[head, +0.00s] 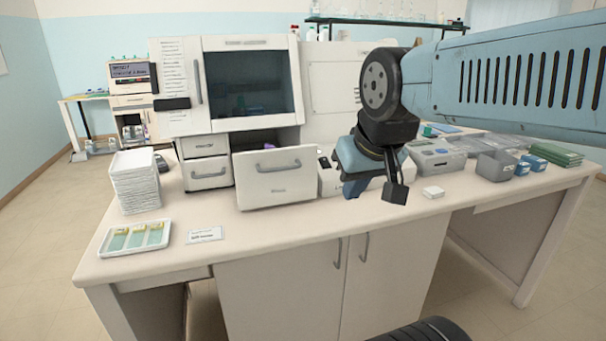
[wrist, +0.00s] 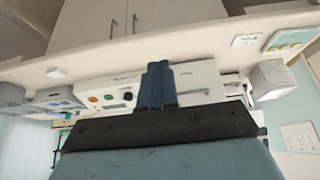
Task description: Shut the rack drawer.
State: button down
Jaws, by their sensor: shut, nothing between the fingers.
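The rack drawer (head: 275,192) is a white drawer with a grey bar handle, low on the front of the large white machine. It is pulled out, its front standing forward of the machine over the bench. My gripper (head: 352,190) is to the right of the drawer front, above the bench and apart from the drawer as far as I can tell. In the wrist view, which is upside down, the blue fingers of my gripper (wrist: 158,68) are together and empty. The drawer front (wrist: 197,82) shows beside them, partly hidden by my gripper.
A shut drawer (head: 207,174) is left of the open one. A paper stack (head: 136,182), a slide tray (head: 135,238) and a label card (head: 205,235) are at the left. A grey device (head: 436,158) and boxes (head: 497,166) are at the right.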

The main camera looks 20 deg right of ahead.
jog(key=n+y, duration=0.5)
jog(key=n, duration=1.2)
send_near(302, 185)
jog(key=shift+x, duration=2.4)
